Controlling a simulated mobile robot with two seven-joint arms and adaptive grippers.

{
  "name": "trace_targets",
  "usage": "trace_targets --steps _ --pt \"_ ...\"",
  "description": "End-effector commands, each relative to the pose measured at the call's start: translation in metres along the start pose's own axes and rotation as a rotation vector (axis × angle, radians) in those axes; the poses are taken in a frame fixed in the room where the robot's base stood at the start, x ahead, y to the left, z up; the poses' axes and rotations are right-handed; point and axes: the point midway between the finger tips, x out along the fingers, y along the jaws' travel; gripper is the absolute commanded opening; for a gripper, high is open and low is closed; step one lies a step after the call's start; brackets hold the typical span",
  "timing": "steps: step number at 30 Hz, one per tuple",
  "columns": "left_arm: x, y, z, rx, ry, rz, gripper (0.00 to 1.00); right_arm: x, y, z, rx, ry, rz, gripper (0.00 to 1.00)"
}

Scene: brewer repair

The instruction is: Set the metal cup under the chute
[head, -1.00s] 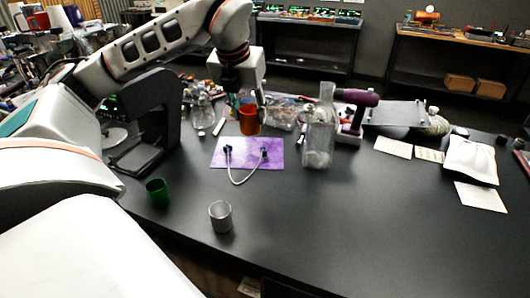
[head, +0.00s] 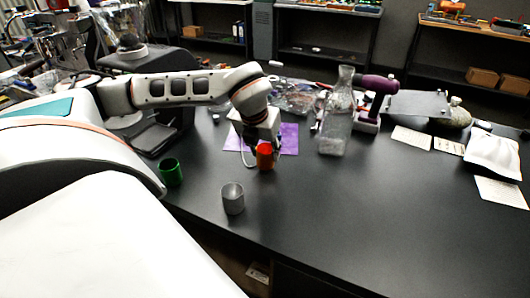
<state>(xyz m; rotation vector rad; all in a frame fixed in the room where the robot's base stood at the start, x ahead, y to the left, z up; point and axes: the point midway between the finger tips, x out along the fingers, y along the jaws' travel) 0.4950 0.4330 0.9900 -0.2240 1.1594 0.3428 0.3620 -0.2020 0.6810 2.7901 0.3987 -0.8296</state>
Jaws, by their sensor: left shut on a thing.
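The metal cup (head: 232,203) stands upright on the black table near its front edge. My left gripper (head: 262,146) is shut on an orange-red cup (head: 265,159), behind and to the right of the metal cup and apart from it. The fingers are partly hidden by the gripper's body. My right gripper is not in view.
A green cup (head: 171,172) stands left of the metal cup. A purple mat (head: 289,139) with a pale cable lies behind the gripper. A glass bottle (head: 336,130) stands to the right. The table's front right (head: 390,220) is clear.

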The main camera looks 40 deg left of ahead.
Motion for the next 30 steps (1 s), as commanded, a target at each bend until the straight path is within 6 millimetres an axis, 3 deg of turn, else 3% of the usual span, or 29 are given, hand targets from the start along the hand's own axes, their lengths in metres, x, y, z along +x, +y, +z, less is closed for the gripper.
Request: trace_targets --steps 3,15,16,18,30 --pt "0.0091 0.0000 -0.0042 0.001 0.001 0.000 0.13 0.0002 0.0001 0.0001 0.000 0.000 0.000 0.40" --pt "0.0131 -0.0003 -0.0056 0.000 0.000 -0.001 0.13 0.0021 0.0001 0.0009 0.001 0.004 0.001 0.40" --pt "0.0126 -0.0002 -0.0055 0.000 0.000 -0.001 0.40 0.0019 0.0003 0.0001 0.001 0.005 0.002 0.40" --pt "0.0120 -0.0002 -0.0052 0.001 0.000 -0.001 0.51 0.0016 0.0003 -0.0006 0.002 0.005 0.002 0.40" --pt "0.0086 -0.0002 -0.0036 0.000 -0.001 -0.001 0.51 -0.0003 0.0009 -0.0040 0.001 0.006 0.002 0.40"
